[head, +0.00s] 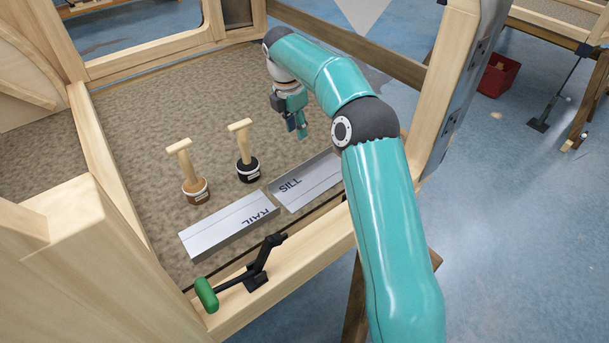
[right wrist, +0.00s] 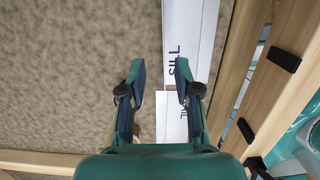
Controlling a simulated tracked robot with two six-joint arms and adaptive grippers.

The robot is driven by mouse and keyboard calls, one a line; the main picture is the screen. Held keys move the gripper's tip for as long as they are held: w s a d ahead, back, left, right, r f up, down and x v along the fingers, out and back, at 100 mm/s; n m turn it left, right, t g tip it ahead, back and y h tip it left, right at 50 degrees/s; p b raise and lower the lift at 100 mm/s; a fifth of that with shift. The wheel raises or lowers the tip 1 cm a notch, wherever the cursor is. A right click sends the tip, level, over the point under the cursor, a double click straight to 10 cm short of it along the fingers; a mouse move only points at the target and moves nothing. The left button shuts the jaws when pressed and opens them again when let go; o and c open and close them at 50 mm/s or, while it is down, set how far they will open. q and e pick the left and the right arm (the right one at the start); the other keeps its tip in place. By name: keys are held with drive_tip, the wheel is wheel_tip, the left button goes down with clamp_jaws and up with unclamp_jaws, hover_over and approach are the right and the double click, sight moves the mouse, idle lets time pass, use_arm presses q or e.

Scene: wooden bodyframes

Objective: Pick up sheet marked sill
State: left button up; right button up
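The sheet marked SILL (head: 312,182) is a light grey metal sheet lying on the carpeted floor of the wooden frame, along its near edge. In the right wrist view the SILL sheet (right wrist: 195,35) lies beyond my fingertips, to the right of centre, partly behind the right finger. My right gripper (head: 299,128) is above the carpet, behind the sheet in the head view. In the wrist view its two fingers (right wrist: 161,78) are apart with nothing between them. My left gripper is not in view.
The sheet marked RAIL (head: 225,228) lies end to end with the SILL sheet. Two wooden-handled stamp-like tools (head: 195,190) (head: 248,170) stand left of the SILL sheet. A green-handled clamp (head: 207,294) sits on the near wooden rail (head: 300,263). The carpet (head: 150,110) behind is clear.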

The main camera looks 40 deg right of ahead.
drive_tip(key=b, duration=0.2)
approach(310, 173)
drive_tip(key=w, duration=0.1)
drive_tip(key=w+f, duration=0.1)
drive_tip(key=w, duration=0.1)
drive_tip(key=shift+d, duration=0.2)
drive_tip(key=shift+s+d+f+b, duration=0.1)
drive_tip(key=shift+f+b, duration=0.1)
drive_tip(key=shift+f, duration=0.75)
drive_tip(key=shift+s+f+b, duration=0.1)
drive_tip(key=shift+f+b, duration=0.1)
drive_tip(key=shift+f, duration=0.7)
drive_tip(key=shift+s+d+f+b, duration=0.1)
drive_tip(key=shift+s+f+b, duration=0.1)
drive_tip(key=shift+f, duration=0.75)
clamp_jaws()
drive_tip(key=shift+w+r, duration=0.1)
